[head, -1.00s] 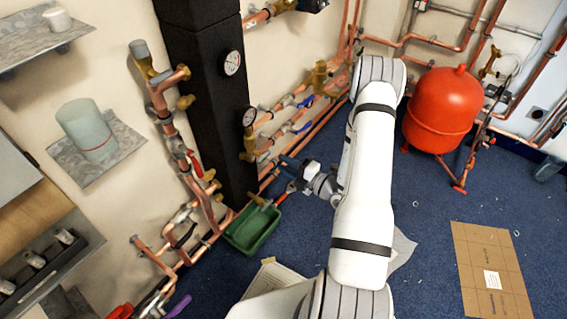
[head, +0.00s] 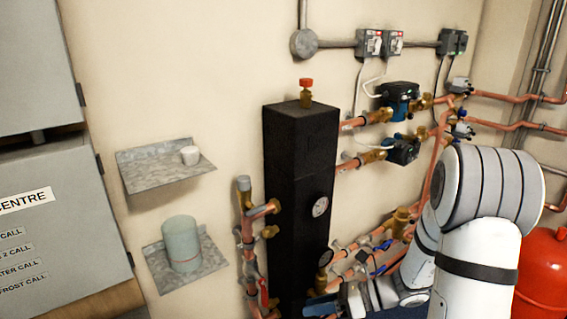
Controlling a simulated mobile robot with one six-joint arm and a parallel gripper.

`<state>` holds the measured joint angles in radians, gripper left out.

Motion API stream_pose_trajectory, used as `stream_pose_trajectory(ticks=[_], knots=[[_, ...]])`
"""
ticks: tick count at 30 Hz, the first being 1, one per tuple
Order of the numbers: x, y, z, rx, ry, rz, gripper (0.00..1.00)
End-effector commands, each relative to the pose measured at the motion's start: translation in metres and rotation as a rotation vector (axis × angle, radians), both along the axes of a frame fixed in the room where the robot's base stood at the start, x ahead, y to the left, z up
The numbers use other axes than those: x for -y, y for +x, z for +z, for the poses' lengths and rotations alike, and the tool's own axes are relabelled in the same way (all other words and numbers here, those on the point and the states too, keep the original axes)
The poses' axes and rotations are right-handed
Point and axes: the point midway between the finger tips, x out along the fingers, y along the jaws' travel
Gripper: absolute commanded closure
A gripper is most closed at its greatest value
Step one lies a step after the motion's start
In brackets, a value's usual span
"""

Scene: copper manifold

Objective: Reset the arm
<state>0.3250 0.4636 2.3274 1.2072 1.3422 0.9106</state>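My white arm (head: 478,262) fills the lower right of the head view. The gripper is small and partly cut off by the frame. I cannot tell whether its fingers are open or shut, or whether it touches anything.
Copper pipes with valves (head: 402,222) run along the wall behind my arm. A red vessel (head: 543,275) is at the right edge.

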Motion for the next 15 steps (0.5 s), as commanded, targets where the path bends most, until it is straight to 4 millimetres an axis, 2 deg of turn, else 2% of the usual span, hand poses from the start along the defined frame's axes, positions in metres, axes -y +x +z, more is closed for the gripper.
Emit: stream_pose_trajectory(ticks=[1, 7, 12, 15], knots=[[-0.005, -0.013, 0.019, 0.092, -0.064, 0.094, 0.66], [-0.005, -0.065, 0.056, 0.459, -0.317, 0.497, 0.66], [0.011, -0.097, 0.084, 0.770, -0.517, 0.856, 0.66], [0.024, -0.109, 0.102, 0.947, -0.630, 1.076, 0.66]])
